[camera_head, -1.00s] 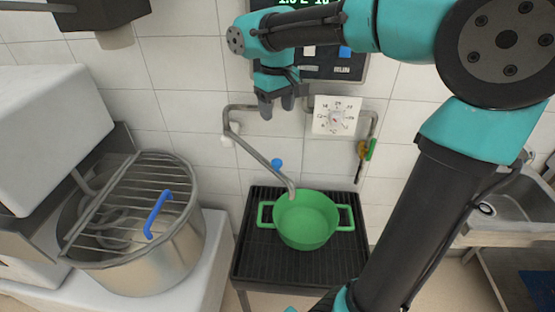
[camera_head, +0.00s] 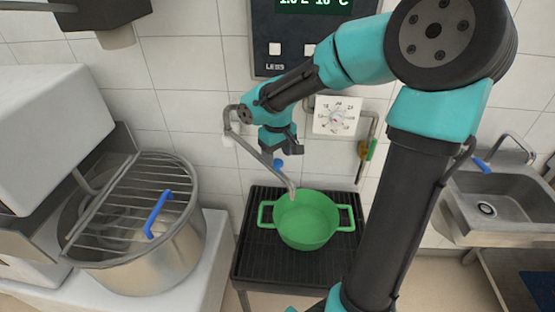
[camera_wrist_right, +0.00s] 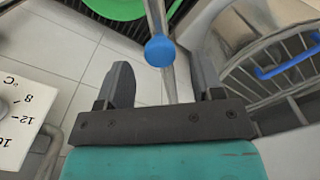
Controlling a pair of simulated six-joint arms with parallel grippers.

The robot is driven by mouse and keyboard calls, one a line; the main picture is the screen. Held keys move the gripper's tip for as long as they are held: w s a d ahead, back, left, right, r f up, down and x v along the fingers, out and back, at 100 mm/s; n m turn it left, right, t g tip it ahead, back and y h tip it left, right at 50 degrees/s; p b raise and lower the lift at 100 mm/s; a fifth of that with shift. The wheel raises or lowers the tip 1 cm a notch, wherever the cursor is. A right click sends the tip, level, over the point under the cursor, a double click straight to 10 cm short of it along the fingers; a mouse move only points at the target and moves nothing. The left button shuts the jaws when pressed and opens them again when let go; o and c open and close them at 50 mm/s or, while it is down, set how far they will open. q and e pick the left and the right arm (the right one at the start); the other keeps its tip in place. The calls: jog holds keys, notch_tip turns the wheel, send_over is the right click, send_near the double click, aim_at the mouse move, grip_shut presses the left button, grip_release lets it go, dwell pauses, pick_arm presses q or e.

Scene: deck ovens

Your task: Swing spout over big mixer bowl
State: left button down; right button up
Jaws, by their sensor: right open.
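The metal spout (camera_head: 257,152) comes off the wall pipe and slants down to the right, its tip above the green pot (camera_head: 306,219). A blue knob (camera_head: 278,163) sits on it. The big mixer bowl (camera_head: 185,249) stands at the left under a wire guard with a blue handle. My right gripper (camera_head: 284,150) is just above the blue knob in the head view. In the right wrist view my right gripper (camera_wrist_right: 163,88) is open, with the spout and the blue knob (camera_wrist_right: 160,51) between and beyond its fingers. Contact is not visible. My left gripper is not in view.
The green pot stands on a black ribbed stand (camera_head: 258,255). A white dial (camera_head: 337,116) and a display panel (camera_head: 300,35) are on the wall. A sink (camera_head: 500,205) is at the right.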

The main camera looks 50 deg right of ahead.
jog(key=shift+f, duration=1.2)
jog(key=shift+c, duration=0.4)
grip_shut()
